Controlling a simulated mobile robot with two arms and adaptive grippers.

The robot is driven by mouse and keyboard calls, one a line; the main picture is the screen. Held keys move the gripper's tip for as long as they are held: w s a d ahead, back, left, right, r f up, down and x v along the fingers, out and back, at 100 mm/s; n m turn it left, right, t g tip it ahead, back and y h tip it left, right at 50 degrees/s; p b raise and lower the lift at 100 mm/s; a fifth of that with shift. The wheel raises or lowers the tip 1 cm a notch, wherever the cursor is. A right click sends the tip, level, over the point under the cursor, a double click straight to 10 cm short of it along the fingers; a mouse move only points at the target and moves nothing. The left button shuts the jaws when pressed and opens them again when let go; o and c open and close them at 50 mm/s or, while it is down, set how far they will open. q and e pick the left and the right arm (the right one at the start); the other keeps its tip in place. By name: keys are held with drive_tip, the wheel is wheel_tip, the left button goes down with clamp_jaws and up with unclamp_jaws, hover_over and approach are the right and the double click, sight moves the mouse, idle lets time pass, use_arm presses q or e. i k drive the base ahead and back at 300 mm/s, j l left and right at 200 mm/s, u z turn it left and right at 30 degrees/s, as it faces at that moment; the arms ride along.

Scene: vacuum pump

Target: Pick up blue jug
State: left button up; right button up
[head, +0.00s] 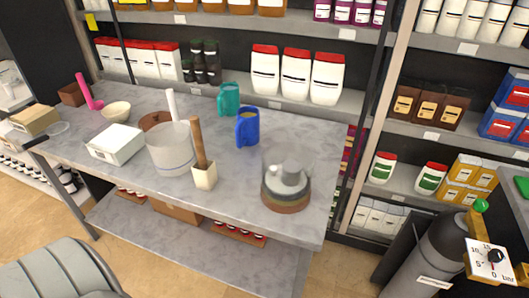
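The blue jug (248,128) stands upright on the grey table, right of its middle, with its handle toward the left. A teal jug (229,99) stands just behind it to the left. Neither of my grippers shows in the head view, and nothing is seen touching the blue jug.
Stocked shelves (350,104) stand behind. A gas cylinder (440,250) is at right.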

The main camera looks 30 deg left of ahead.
sight(247, 127)
drive_tip(key=i+l+u, duration=0.2)
drive_tip(key=u, duration=0.15)
drive_tip(key=i+l+u, duration=0.2)
drive_tip(key=u, duration=0.2)
drive_tip(key=i+l+u, duration=0.15)
drive_tip(key=l+u, duration=0.2)
drive_tip(key=l, duration=0.1)
